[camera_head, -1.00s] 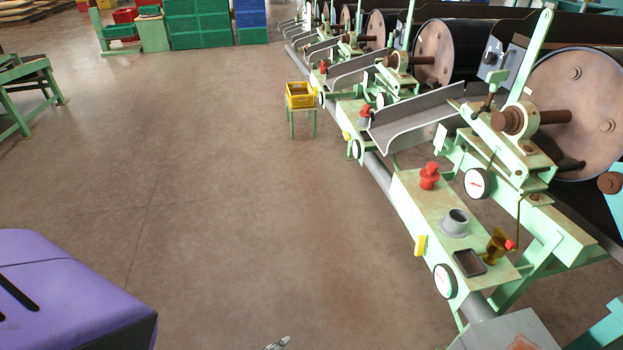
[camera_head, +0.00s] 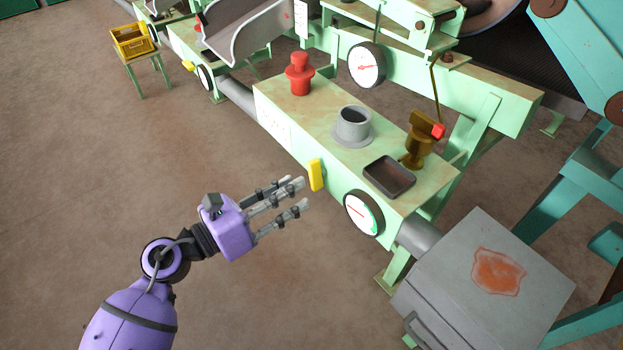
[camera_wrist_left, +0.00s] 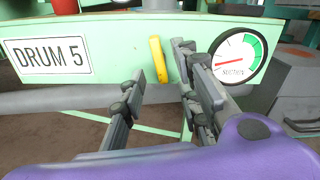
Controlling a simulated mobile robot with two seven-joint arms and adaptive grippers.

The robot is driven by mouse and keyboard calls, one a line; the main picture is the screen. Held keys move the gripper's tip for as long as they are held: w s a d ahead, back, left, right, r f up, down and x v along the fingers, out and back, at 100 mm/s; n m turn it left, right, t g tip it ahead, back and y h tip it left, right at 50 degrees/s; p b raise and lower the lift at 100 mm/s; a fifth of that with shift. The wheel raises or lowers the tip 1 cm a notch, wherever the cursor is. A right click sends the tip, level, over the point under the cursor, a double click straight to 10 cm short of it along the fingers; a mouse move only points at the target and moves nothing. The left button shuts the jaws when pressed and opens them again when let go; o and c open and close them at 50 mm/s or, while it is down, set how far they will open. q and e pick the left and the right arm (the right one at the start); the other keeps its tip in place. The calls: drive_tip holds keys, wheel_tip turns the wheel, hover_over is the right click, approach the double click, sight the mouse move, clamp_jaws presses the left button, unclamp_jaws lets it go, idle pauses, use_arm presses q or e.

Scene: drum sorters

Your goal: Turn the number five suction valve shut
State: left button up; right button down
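The number five suction valve's yellow handle (camera_head: 316,175) stands upright on the side of the pale green bench. In the left wrist view the yellow handle (camera_wrist_left: 157,60) is beside the "DRUM 5" sign (camera_wrist_left: 48,56) and left of the suction gauge (camera_wrist_left: 240,55). My left gripper (camera_head: 304,194) is open and empty, its fingers pointing at the handle from the left, apparently just short of it. In the left wrist view the spread fingers (camera_wrist_left: 165,82) are either side of the handle's line. Contact cannot be told. My right gripper is not in view.
A grey box (camera_head: 485,280) stands at the lower right.

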sight(310, 178)
use_arm(q)
drive_tip(key=x, duration=0.5)
drive_tip(key=shift+w+d, duration=0.15)
drive_tip(key=shift+w, duration=0.05)
clamp_jaws()
